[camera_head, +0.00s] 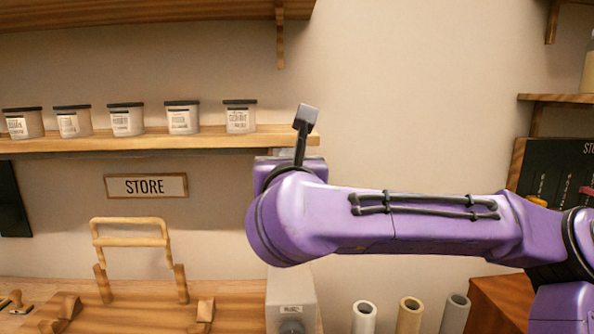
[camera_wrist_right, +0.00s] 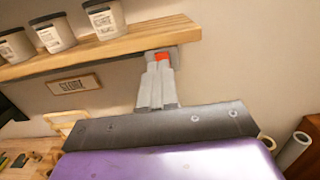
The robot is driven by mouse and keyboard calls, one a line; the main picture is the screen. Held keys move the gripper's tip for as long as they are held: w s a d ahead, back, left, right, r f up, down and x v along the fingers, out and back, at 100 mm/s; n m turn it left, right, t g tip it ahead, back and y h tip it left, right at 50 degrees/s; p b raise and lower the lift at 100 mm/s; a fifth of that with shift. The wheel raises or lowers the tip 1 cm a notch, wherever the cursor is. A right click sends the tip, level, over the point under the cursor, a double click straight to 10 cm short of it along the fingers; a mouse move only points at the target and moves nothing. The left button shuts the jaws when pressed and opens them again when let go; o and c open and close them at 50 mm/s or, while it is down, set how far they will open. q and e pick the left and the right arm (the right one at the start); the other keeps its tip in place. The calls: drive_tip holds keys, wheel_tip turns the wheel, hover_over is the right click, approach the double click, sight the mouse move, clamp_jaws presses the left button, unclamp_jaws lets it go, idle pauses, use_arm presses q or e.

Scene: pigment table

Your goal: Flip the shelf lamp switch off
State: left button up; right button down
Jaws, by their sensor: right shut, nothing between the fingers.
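The shelf lamp switch (camera_wrist_right: 164,57) appears in the right wrist view as a small red patch on a grey block, close to the right end of the jar shelf. My right gripper (camera_wrist_right: 157,68) is shut and empty, with its grey fingers reaching toward the switch and covering its lower part. I cannot tell whether the fingertips touch it or which way it is set. In the head view my purple right arm hides the fingers and the switch. My left gripper is in neither view.
The wooden shelf (camera_head: 85,144) holds several lidded jars, with a STORE sign (camera_head: 146,186) below. A wooden rack (camera_head: 132,236) stands on the bench at left. A pale box (camera_head: 291,297) and rolled tubes (camera_head: 409,314) stand beneath my arm. A second shelf hangs above.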

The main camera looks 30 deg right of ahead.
use_arm(q)
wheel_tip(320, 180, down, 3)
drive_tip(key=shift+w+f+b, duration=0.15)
drive_tip(key=shift+b, duration=0.95)
use_arm(e)
drive_tip(key=v, duration=0.6)
drive_tip(key=shift+s+r, duration=0.4)
drive_tip(key=shift+r, duration=0.3)
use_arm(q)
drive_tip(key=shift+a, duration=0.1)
use_arm(e)
drive_tip(key=shift+w+a, duration=0.1)
drive_tip(key=shift+w, duration=0.05)
